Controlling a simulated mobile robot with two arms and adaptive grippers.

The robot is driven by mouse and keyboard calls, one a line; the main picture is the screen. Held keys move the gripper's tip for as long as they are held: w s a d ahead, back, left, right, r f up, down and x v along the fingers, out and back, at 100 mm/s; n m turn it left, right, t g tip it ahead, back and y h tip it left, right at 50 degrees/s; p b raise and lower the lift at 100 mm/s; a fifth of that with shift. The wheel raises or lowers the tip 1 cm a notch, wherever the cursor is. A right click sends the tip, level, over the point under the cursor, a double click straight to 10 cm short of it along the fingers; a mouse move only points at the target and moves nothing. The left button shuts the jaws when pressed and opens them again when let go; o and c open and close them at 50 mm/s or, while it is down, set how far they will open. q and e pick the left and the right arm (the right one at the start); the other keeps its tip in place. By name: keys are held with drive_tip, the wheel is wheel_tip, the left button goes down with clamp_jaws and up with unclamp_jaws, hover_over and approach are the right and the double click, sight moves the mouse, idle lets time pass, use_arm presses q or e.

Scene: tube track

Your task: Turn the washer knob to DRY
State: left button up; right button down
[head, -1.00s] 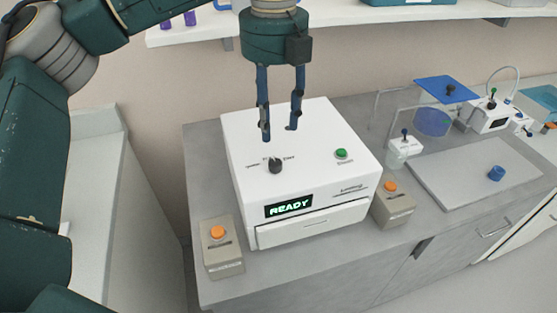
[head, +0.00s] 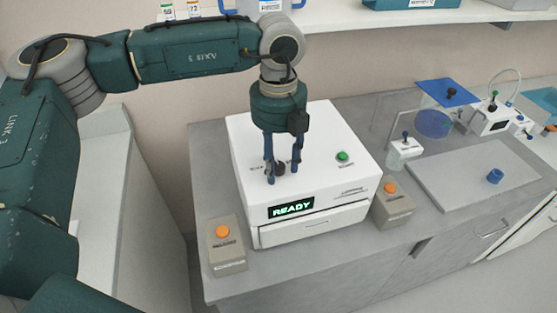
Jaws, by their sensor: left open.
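The washer (head: 330,193) is a white box on the grey counter. Its black knob (head: 281,169) is on the top face, at the left, and shows between my left gripper's fingers. My left gripper (head: 282,177) points down with its fingers apart, one on each side of the knob. I cannot tell whether the fingers touch it. The printed labels around the knob are mostly hidden by the fingers. The display (head: 291,208) on the front reads READY in green. A green button (head: 342,156) sits at the right of the top face. My right gripper is not in view.
Grey boxes with orange buttons stand left (head: 226,258) and right (head: 393,212) of the washer. Further right are a small white box (head: 405,147), a pale tray (head: 465,192) with a blue cup (head: 495,176), and other equipment. A shelf runs above, behind my arm.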

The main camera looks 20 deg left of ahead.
use_arm(q)
drive_tip(key=shift+w, duration=0.1)
clamp_jaws()
drive_tip(key=shift+f+m+b, duration=0.2)
drive_tip(key=shift+m+b, duration=0.4)
drive_tip(key=shift+b, duration=0.2)
drive_tip(key=shift+m+b, duration=1.1)
drive_tip(key=shift+b, duration=0.05)
drive_tip(key=shift+m+b, duration=0.85)
drive_tip(key=shift+m, duration=0.35)
drive_tip(key=shift+r+m+b, duration=0.2)
drive_tip(key=shift+m+b, duration=0.5)
drive_tip(key=shift+m, duration=0.8)
drive_tip(key=shift+r, duration=0.1)
